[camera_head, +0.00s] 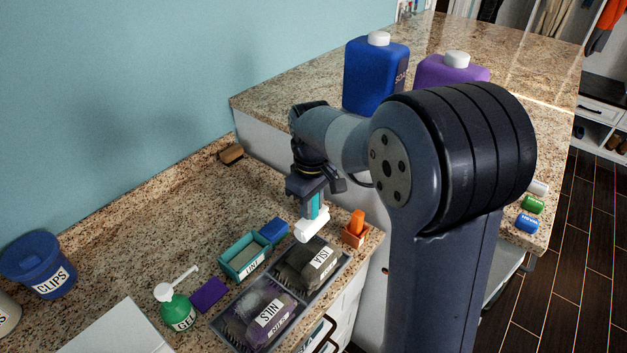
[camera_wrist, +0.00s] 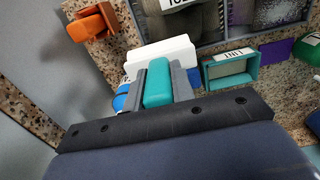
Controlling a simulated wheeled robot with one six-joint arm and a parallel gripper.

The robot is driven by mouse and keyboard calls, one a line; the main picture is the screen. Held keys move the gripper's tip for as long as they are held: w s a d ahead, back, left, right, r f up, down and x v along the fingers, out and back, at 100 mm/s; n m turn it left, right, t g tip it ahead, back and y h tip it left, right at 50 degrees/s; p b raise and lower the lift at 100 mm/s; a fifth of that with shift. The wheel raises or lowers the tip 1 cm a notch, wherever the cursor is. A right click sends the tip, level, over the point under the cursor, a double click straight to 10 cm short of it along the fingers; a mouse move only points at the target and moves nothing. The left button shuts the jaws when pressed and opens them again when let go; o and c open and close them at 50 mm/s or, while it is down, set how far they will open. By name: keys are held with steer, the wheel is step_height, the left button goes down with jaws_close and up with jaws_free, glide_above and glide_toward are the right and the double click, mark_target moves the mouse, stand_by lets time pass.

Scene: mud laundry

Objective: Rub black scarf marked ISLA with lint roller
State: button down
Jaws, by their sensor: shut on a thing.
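The black scarf marked ISLA (camera_head: 297,267) lies folded in the right compartment of a grey two-part tray (camera_head: 287,325). A part of it shows at the top of the wrist view (camera_wrist: 207,22). My gripper (camera_head: 316,198) is shut on the teal handle of the lint roller (camera_head: 311,226), whose white roll points down. The roll is just behind the scarf and looks apart from it; the exact gap is hard to tell. In the wrist view the handle (camera_wrist: 157,84) is between the fingers, with the white roll (camera_wrist: 160,56) beyond.
A purple-grey scarf (camera_head: 254,302) fills the left compartment. Close by are a teal LINT box (camera_head: 231,267), a blue block (camera_head: 273,231), an orange item in a holder (camera_head: 355,235), a purple block (camera_head: 209,296) and a green GEL bottle (camera_head: 176,310). The counter behind is mostly clear.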

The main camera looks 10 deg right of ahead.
steer(key=shift+r+p, duration=1.5)
steer(key=shift+r, duration=0.65)
